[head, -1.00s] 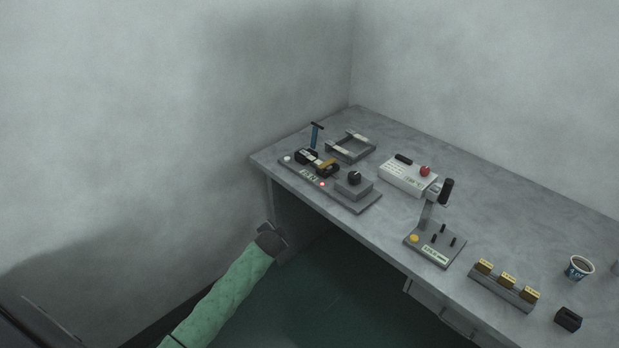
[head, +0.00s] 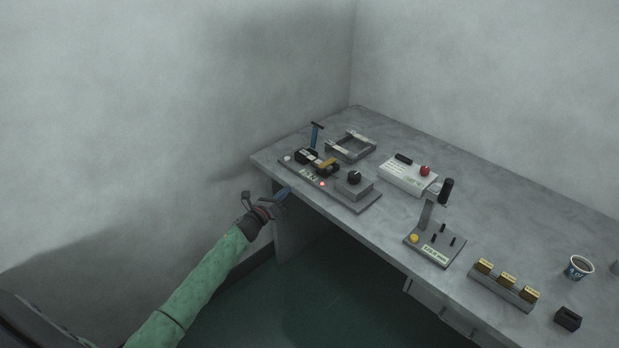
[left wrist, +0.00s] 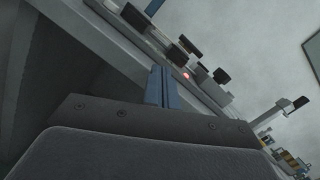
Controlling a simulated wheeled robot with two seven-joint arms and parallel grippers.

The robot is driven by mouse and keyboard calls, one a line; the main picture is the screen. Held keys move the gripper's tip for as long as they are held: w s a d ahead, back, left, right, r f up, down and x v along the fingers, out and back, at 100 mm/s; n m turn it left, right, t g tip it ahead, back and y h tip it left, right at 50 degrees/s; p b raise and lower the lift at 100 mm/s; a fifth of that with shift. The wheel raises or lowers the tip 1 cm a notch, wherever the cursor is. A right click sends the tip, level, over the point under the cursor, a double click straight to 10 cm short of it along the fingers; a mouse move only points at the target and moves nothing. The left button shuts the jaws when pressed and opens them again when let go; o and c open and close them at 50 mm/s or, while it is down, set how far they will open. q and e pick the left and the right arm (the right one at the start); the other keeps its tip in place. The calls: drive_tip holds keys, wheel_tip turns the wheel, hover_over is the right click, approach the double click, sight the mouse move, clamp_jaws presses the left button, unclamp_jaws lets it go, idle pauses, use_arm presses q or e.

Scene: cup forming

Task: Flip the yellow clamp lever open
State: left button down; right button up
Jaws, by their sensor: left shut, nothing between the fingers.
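The yellow clamp lever (head: 327,164) sits on the dark clamp block of a grey fixture plate (head: 352,201) at the table's left end. A blue handle with a black T-top (head: 316,134) stands upright beside it. My left gripper (head: 284,192) is shut and empty, just off the table's front-left edge and short of the fixture. In the left wrist view its blue fingers (left wrist: 162,88) are together, with the fixture's red light (left wrist: 186,75) beyond them. The lever's yellow face cannot be made out in that view. My right gripper is not in view.
A black knob box (head: 354,186) is on the same plate. Behind is a grey open frame (head: 350,147); to the right are a white box with a red button (head: 408,178), a lever stand (head: 435,243), yellow-tabbed rack (head: 503,286) and cup (head: 579,267).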

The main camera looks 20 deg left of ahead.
use_arm(q)
drive_tip(key=shift+s+d+r+m+h, duration=0.25)
drive_tip(key=shift+d+m+h, duration=0.25)
drive_tip(key=shift+m, duration=0.75)
drive_tip(key=shift+s+d+r+m+h, duration=0.2)
drive_tip(key=shift+d+m+h, duration=0.3)
drive_tip(key=shift+m, duration=0.7)
drive_tip(key=shift+s+d+r+m+h, duration=0.25)
drive_tip(key=shift+m+h, duration=0.35)
drive_tip(key=shift+m, duration=0.65)
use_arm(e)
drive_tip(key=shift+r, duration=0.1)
use_arm(q)
drive_tip(key=shift+w+d, duration=0.1)
drive_tip(key=shift+w, duration=0.1)
